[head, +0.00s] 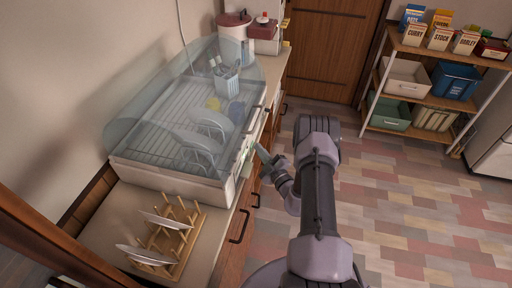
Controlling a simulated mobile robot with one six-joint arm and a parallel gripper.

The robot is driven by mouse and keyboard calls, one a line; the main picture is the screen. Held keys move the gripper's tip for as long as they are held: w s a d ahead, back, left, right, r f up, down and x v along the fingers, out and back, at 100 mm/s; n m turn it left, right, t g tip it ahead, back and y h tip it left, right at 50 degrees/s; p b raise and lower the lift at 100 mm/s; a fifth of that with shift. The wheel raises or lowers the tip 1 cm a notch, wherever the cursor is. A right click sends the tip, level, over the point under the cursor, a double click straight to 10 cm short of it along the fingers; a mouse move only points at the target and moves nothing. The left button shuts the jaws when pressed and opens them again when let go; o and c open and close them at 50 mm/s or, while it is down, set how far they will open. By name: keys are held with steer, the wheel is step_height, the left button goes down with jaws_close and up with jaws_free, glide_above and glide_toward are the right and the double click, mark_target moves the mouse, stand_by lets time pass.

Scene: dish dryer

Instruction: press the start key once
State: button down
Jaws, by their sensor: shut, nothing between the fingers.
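The dish dryer (160,182) is a white unit with a clear domed lid (165,85), standing on the counter at left. The lid looks closed over a wire rack with plates and a cutlery cup. A pale green panel (246,156) shows on the dryer's right front side. The start key cannot be made out at this size. My gripper (261,152) is shut and empty, with its tips close to that panel. I cannot tell whether they touch it. My arm reaches up from the bottom and bends left toward the dryer.
A wooden plate rack (168,240) with two plates stands on the counter in front of the dryer. Canisters (234,25) stand behind it. Drawer handles (239,227) stick out below the counter edge. A shelf (430,100) with boxes and bins stands back right. The tiled floor at right is clear.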

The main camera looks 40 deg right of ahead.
steer(key=shift+d, duration=0.1)
steer(key=shift+s+d, duration=0.7)
steer(key=shift+s, duration=0.25)
steer(key=s+d, duration=0.3)
steer(key=shift+s+d, duration=0.15)
steer(key=shift+s, duration=0.25)
stand_by(0.3)
